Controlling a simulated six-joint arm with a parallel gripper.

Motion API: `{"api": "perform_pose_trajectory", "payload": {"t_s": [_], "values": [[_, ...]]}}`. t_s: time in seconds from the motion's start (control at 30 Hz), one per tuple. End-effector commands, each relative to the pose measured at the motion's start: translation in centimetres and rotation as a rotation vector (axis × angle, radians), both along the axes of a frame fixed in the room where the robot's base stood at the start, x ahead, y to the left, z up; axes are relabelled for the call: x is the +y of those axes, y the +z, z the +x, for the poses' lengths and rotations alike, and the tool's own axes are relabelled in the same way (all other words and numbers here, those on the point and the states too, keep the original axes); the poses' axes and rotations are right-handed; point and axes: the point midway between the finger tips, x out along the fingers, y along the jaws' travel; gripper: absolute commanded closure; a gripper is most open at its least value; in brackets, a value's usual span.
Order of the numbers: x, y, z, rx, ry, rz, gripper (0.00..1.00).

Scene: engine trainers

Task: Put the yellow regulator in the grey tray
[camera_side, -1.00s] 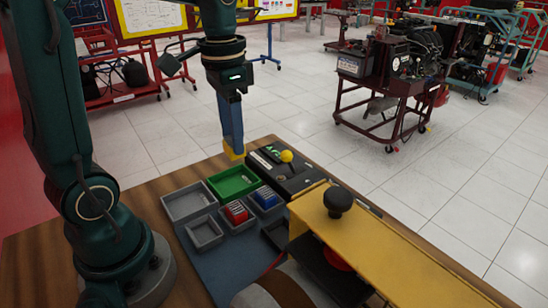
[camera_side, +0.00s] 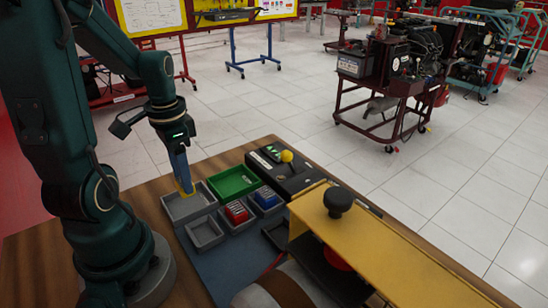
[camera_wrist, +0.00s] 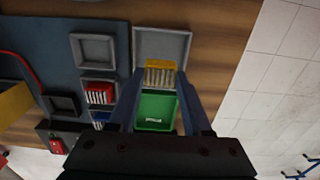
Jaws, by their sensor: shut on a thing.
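My gripper (camera_side: 184,180) is shut on the yellow regulator (camera_side: 188,190). In the wrist view, the finned yellow regulator (camera_wrist: 160,74) sits between the two fingers of my gripper (camera_wrist: 160,88). The large grey tray (camera_side: 178,217) is at the left of the tray group, and no other thing shows in it. In the side view the regulator overlaps the tray's far part. In the wrist view it covers the edge between the grey tray (camera_wrist: 162,42) and the green tray. I cannot tell its exact height or whether it touches the tray.
A green tray (camera_side: 252,191) adjoins the grey tray on the right. A smaller empty grey tray (camera_side: 205,245) and bins with red parts (camera_side: 237,212) and blue parts (camera_side: 266,197) are nearby. A dark box with a yellow knob (camera_side: 287,156) and a yellow housing (camera_side: 390,240) stand right.

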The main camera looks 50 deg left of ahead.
Motion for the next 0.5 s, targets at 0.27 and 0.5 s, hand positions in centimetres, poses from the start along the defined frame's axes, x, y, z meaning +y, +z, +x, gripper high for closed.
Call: {"api": "perform_pose_trajectory", "payload": {"t_s": [0.27, 0.5], "values": [[-0.1, -2.9, -0.1, 0.005, -0.001, -0.005, 1.00], [0.0, -3.7, 0.0, 0.000, -0.001, 0.001, 1.00]]}}
